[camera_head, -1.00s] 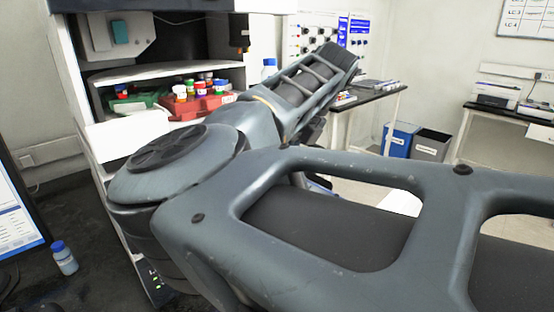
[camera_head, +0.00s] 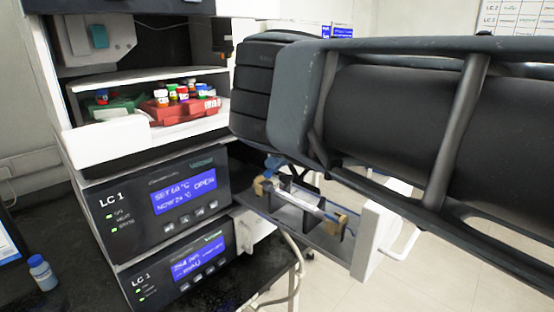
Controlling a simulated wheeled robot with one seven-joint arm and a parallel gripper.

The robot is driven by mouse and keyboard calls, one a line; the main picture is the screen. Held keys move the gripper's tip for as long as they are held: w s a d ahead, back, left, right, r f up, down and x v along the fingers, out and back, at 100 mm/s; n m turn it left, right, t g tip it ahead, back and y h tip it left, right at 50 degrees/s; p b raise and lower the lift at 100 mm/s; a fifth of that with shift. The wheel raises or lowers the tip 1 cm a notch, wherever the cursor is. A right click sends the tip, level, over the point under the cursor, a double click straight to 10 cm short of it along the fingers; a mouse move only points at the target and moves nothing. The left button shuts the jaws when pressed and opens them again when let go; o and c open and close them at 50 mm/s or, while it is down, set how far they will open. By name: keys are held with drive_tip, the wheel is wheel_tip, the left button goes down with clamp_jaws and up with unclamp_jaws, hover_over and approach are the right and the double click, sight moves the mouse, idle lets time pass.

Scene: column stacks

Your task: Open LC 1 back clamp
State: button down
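The LC 1 column oven (camera_head: 150,208) has a display reading OPEN. Its drawer (camera_head: 330,252) is pulled out to the right. A pale column (camera_head: 305,203) lies in it between two brass-coloured clamp ends, one at the back left (camera_head: 262,187) and one at the front right (camera_head: 342,218). A small blue part shows by the back end. Whether the back clamp is open or shut is too small to tell. My grey arm crosses above the drawer from the right. My gripper cannot be made out; the arm hides the space behind it.
Above the oven, an open bay holds a red tray (camera_head: 180,110) and a green tray (camera_head: 110,108) with capped vials. A second LC 1 unit (camera_head: 180,272) is below. A white drawer front with handle (camera_head: 372,240) juts out under my arm. A blue-capped bottle (camera_head: 42,272) stands left.

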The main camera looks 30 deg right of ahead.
idle(0.3)
drive_tip(key=c, duration=1.3)
unclamp_jaws()
drive_tip(key=shift+b+v, duration=0.3)
drive_tip(key=shift+v, duration=3.6)
drive_tip(key=shift+s+f, duration=0.1)
